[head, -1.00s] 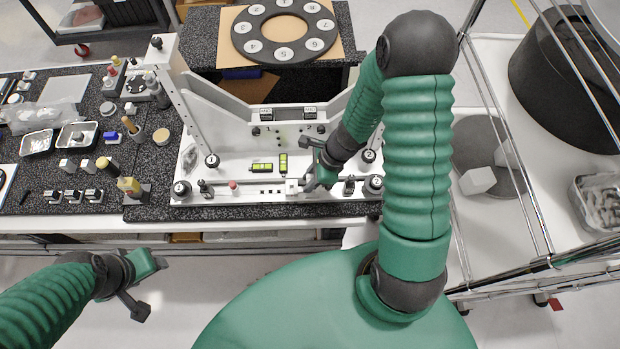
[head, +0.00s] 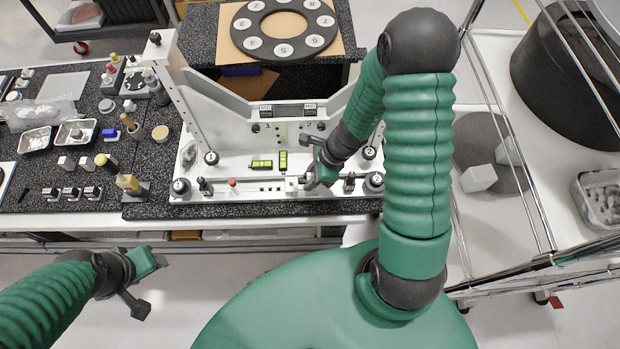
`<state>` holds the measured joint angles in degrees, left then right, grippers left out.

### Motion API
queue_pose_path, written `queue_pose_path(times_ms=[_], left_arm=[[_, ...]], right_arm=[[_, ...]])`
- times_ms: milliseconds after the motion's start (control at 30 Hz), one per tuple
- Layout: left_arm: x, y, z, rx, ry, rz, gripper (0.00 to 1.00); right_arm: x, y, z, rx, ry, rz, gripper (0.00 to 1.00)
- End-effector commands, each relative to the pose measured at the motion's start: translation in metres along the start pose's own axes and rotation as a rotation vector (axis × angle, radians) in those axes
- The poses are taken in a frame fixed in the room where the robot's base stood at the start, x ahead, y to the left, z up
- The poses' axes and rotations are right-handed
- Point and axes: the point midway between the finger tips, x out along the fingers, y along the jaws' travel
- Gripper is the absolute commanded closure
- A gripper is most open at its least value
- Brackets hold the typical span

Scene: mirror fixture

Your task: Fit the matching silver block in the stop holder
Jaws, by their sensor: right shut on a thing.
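The white mirror fixture (head: 225,188) stands on the dark bench, with a rail along its front. My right gripper (head: 306,182) is low at the right half of that rail, shut on a small silver block that its fingers mostly hide. A small pale block-like part (head: 291,185) shows at the rail just left of the fingertips; I cannot tell if it is the stop holder or part of the held block. I cannot tell whether the held block is seated. My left gripper (head: 148,282) is open and empty, in front of the bench.
Two pale blocks (head: 67,162) and a row of small blocks (head: 70,193) sit on the left bench, with trays (head: 36,140) and upright tools (head: 130,184). Yellow-green levels (head: 262,164) lie on the fixture. A numbered ring (head: 284,48) is behind. A wire rack (head: 500,150) stands at right.

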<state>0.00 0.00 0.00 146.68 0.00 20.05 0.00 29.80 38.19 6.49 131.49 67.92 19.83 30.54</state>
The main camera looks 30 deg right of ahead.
Motion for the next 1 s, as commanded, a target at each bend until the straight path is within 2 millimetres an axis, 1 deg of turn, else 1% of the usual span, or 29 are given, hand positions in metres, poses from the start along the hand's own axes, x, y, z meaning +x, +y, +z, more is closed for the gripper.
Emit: queue_pose_path(times_ms=[567,767,1000], left_arm=[[0.012,0.0,0.003,0.0,0.0,0.0,0.47],[0.006,0.0,0.002,0.0,0.0,0.0,0.47],[-0.004,0.0,-0.001,0.0,0.0,0.0,0.47]], right_arm=[[0.012,0.0,-0.005,0.0,0.0,0.0,1.0],[0.006,0.0,-0.002,0.0,0.0,0.0,1.0],[-0.006,0.0,0.002,0.0,0.0,0.0,1.0]])
